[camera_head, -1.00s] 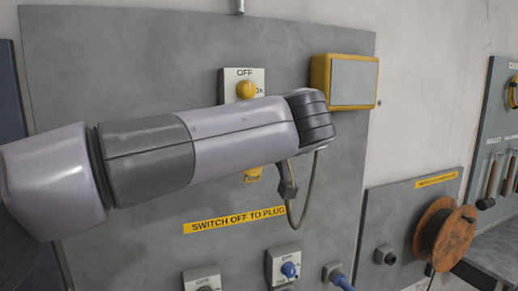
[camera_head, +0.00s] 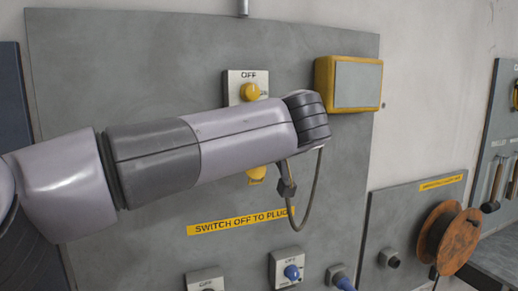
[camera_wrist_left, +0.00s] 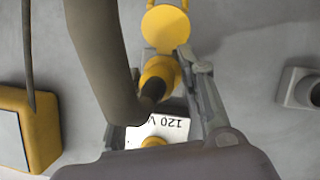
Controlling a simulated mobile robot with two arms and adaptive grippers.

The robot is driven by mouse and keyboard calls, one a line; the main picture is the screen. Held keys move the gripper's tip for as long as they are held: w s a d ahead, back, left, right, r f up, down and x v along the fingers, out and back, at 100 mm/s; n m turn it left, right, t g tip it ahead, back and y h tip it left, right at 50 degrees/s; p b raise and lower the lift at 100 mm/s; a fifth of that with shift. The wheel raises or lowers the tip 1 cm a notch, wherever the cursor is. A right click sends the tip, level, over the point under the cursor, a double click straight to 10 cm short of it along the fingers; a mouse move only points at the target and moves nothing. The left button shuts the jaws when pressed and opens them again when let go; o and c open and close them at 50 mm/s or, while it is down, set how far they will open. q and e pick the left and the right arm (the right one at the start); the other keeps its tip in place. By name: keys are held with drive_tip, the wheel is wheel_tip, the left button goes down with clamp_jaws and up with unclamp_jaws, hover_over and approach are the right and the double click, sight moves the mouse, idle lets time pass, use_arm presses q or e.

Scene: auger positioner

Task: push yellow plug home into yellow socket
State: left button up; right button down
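The yellow plug (camera_wrist_left: 158,72) shows in the left wrist view, with its dark cable (camera_wrist_left: 97,55) curving across the picture close to the camera. My left gripper (camera_wrist_left: 165,72) has a finger on the plug's right side and a partly hidden fingertip on its left; it appears shut on the plug. The plug is at the yellow socket, whose round yellow lid (camera_wrist_left: 166,28) stands open beside it. The socket's mouth is hidden, and I cannot tell how deep the plug sits. In the head view my left arm hides the plug and gripper; a yellow piece (camera_head: 257,174) shows below it. My right gripper is not in view.
The yellow switch (camera_head: 250,92), marked OFF, is above my arm. A yellow box (camera_head: 321,85) is on the panel just right of my wrist. A blue switch (camera_head: 292,272) and blue connector (camera_head: 344,283) are below. An orange cable reel (camera_head: 449,240) is at the right.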

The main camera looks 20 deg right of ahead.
use_arm(q)
drive_tip(key=shift+o, duration=0.6)
drive_tip(key=shift+s, duration=0.1)
drive_tip(key=shift+s, duration=0.1)
drive_tip(key=v, duration=1.1)
drive_tip(key=shift+s+r, duration=0.2)
drive_tip(key=shift+s, duration=0.15)
drive_tip(key=shift+a, duration=0.1)
